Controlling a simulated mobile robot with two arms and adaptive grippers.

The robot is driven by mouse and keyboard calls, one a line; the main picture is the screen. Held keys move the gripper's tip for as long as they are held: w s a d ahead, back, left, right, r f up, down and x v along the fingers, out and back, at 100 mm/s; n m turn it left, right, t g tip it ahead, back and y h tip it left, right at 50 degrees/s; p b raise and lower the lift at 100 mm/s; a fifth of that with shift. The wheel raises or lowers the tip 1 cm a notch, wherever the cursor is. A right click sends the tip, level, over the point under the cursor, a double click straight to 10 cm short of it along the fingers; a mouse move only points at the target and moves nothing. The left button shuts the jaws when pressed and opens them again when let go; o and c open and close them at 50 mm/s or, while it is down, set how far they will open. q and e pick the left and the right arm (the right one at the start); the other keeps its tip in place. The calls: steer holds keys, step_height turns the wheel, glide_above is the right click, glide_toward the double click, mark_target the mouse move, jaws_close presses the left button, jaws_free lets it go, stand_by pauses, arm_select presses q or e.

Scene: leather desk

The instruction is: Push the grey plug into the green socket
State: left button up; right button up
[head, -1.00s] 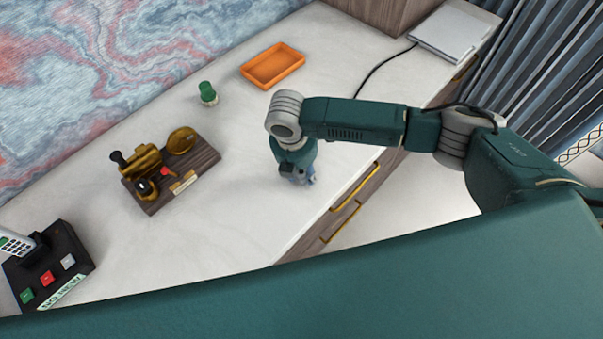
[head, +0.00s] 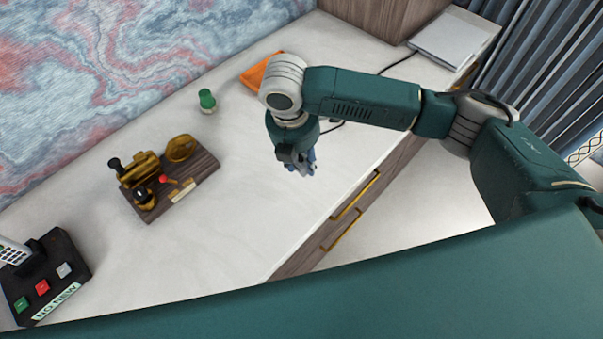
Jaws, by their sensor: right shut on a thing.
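My right gripper (head: 303,168) points down over the middle of the desk. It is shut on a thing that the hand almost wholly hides. A black cable (head: 396,62) runs from the back right, passes behind my right arm and shows again beside the hand, so I take the held thing to be the grey plug. A small green piece on a pale base (head: 207,100) stands upright left of the gripper, clearly apart from it. It is the likeliest green socket, but I cannot make out an opening. My left gripper is out of view.
An orange tray (head: 256,73) is partly behind my right wrist. A wooden board (head: 199,169) with brass parts stands to the left. A black phone base (head: 66,246) with coloured buttons is at lower left. A grey flat box (head: 452,38) lies at back right.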

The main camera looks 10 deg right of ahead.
mark_target(304, 159)
step_height(304, 159, up, 11)
steer(key=shift+b, duration=0.45)
steer(key=s+d+m+g, duration=0.1)
steer(key=s+d+m, duration=0.3)
steer(key=m, duration=0.8)
steer(key=s+d+r+m+g+y, duration=0.1)
steer(key=s+d+m, duration=0.3)
steer(key=s+m, duration=0.3)
steer(key=m, duration=0.5)
steer(key=shift+d+r+g+y, duration=0.3)
steer(key=shift+d+g, duration=0.1)
steer(key=shift+s, duration=0.15)
